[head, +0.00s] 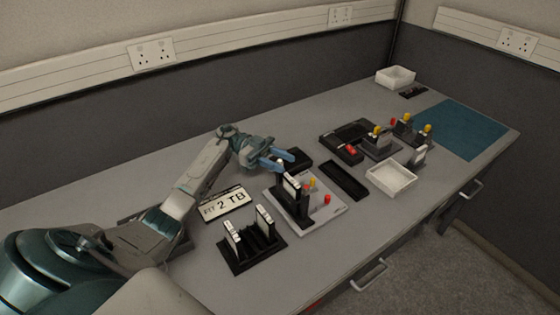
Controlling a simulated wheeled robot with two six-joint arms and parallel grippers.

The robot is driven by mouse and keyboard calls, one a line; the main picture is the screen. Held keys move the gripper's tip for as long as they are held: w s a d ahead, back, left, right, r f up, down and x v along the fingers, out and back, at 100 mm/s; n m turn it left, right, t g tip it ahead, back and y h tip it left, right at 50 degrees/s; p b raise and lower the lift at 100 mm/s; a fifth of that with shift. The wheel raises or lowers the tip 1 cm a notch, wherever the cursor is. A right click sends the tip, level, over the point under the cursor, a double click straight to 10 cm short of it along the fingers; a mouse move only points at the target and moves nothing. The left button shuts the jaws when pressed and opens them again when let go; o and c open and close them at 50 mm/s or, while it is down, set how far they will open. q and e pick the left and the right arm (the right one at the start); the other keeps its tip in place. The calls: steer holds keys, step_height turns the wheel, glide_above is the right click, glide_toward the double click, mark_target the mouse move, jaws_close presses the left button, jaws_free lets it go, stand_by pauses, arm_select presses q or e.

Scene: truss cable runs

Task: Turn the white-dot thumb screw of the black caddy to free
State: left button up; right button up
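My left gripper (279,160) reaches in from the left over the bench. Its two blue fingers are apart, with nothing seen between them. A low black box (299,157) lies just beyond the fingertips; I cannot tell whether they touch. In front of the gripper, an upright black holder (301,210) with a white-edged piece stands on a light grey plate (322,224) beside red and yellow knobs (327,198). I cannot tell which black part is the caddy. No white dot or screw setting can be made out. My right gripper is not in view.
A "FIT 2 TB" sign (226,205) and a black rack (243,258) with white-edged pieces lie nearer. To the right are a black tray (345,181), a white tray (411,181), knobbed fixtures (378,148) and a blue mat (460,130). The bench's left back is clear.

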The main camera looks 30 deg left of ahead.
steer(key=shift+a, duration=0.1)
